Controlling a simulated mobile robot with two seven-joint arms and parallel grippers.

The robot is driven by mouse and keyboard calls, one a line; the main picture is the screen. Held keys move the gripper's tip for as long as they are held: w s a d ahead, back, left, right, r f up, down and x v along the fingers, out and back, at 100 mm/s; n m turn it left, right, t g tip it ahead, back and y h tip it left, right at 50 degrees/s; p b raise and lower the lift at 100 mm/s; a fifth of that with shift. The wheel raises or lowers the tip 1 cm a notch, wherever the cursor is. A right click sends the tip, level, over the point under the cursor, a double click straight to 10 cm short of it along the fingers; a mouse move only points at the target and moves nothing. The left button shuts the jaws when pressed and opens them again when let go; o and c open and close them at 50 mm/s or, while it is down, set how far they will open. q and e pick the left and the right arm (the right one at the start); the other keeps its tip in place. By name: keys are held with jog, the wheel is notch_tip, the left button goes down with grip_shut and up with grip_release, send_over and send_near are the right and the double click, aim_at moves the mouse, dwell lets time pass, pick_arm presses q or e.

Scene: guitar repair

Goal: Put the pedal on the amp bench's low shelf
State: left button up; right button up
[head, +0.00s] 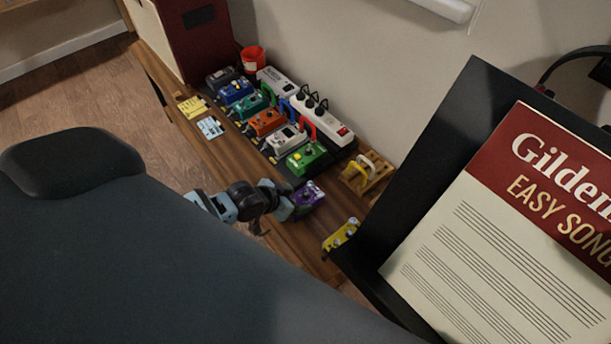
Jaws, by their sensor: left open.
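A purple pedal (307,195) lies on the wooden bench (293,236), off the front end of the pedal row. A yellow pedal (342,235) sits near the bench's near end, apart from the purple one. Several other pedals, among them a green one (306,158) and an orange one (265,122), stand in a row on a dark board. My left gripper (289,206) is open, just left of the purple pedal; I cannot tell whether it touches it. My right gripper is out of view. No low shelf shows clearly.
A white power strip (325,122) runs behind the pedals by the wall. A red cup (252,58), yellow notes (193,106) and a small wooden rack (367,174) are also on the bench. A black stand with a songbook (500,240) blocks the right; a dark surface fills the lower left.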

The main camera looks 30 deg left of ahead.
aim_at(303, 197)
pick_arm(q)
jog(key=shift+b+x, duration=0.6)
jog(key=shift+x, duration=2.25)
jog(key=shift+s, duration=0.1)
jog(key=c, duration=1.1)
jog(key=shift+r, duration=0.15)
jog(key=shift+r+p, duration=0.35)
jog(key=shift+r, duration=0.95)
jog(key=s+a, duration=0.3)
jog(key=a, duration=0.1)
jog(key=s+a+r, duration=0.1)
jog(key=s+a, duration=0.2)
jog(key=a, duration=0.1)
jog(key=s+a+r+b, duration=0.1)
jog(key=s+a, duration=0.2)
jog(key=a, duration=0.2)
jog(key=shift+s, duration=0.15)
